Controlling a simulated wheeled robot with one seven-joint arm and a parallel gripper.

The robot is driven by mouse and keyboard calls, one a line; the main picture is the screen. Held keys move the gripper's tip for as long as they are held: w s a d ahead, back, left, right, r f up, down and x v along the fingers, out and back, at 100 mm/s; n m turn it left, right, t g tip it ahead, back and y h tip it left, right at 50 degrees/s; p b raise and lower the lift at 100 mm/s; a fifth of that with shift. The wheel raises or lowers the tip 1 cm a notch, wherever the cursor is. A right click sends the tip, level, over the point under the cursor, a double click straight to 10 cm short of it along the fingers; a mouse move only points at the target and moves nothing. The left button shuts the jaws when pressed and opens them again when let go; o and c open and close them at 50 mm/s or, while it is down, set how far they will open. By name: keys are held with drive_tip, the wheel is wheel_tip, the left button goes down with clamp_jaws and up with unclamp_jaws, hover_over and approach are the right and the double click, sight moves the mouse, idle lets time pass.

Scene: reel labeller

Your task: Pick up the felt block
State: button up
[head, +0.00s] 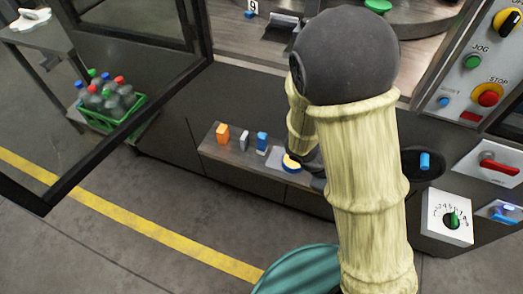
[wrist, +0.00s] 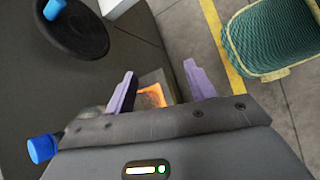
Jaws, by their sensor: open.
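I cannot tell for certain which is the felt block; the grey one is small and plain. My gripper (wrist: 160,72) has its two purple fingers spread, with nothing held between them. In the head view my arm hides most of the gripper.
A black round dish (wrist: 88,40) holds a blue cylinder (wrist: 55,8). A teal ribbed bin (wrist: 270,40) stands on the floor by a yellow line. A control panel (head: 488,75) is at right. An open framed door (head: 120,105) and a green bottle crate (head: 100,122) are at left.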

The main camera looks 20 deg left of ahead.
sight(263, 134)
drive_tip(key=w+a+f+n+t+h+b, duration=0.2)
drive_tip(key=w+a+f+n+t+b, duration=0.2)
drive_tip(key=a+f+n+t, duration=0.15)
drive_tip(key=a+f+n+t+y+b, duration=0.3)
drive_tip(key=a+n, duration=0.5)
drive_tip(key=a, duration=0.3)
drive_tip(key=s+a+f+n+t+y+b, duration=0.1)
drive_tip(key=a+f+n+t+y+b, duration=0.2)
drive_tip(key=a+n+t+y, duration=0.3)
drive_tip(key=a+f+n+t, duration=0.1)
drive_tip(key=a+n+t, duration=0.1)
drive_tip(key=a, duration=0.3)
drive_tip(key=shift+s+a, duration=0.25)
drive_tip(key=shift+a, duration=0.1)
drive_tip(key=shift+w, duration=0.1)
drive_tip(key=w+b, duration=0.1)
drive_tip(key=w, duration=1.1)
drive_tip(key=shift+d+b, duration=0.15)
drive_tip(key=shift+b, duration=0.2)
drive_tip(key=shift+w, duration=0.1)
drive_tip(key=w+b, duration=0.1)
drive_tip(key=w, duration=0.4)
drive_tip(key=shift+d+f, duration=0.1)
